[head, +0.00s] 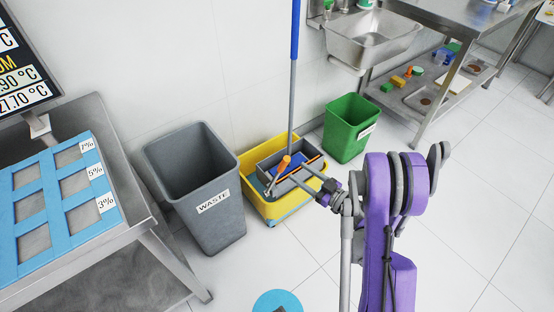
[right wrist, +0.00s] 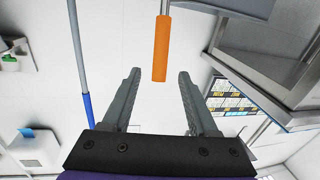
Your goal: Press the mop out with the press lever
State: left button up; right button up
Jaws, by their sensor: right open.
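The yellow mop bucket (head: 250,190) stands on the floor and carries a grey wringer (head: 268,155). The mop (head: 294,60) stands upright in the wringer, with a blue upper shaft and a grey lower one. The press lever's orange handle (head: 284,163) tilts up over the bucket. My right gripper (head: 301,178) reaches in from the right, with open fingers near the handle. In the right wrist view the orange handle (right wrist: 161,48) appears between the two fingertips, with gaps on both sides. The mop shaft (right wrist: 77,45) passes outside the left finger. My left gripper is out of view.
A grey waste bin (head: 215,215) stands left of the bucket and a green bin (head: 347,130) to its right, both close. A steel table (head: 140,235) is at the left, a sink (head: 375,40) at the back. Floor at the right is clear.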

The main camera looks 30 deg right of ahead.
jog(key=x, duration=1)
jog(key=shift+w+a+r, duration=0.1)
jog(key=shift+w, duration=0.05)
jog(key=shift+c, duration=0.2)
grip_shut()
dwell(0.9)
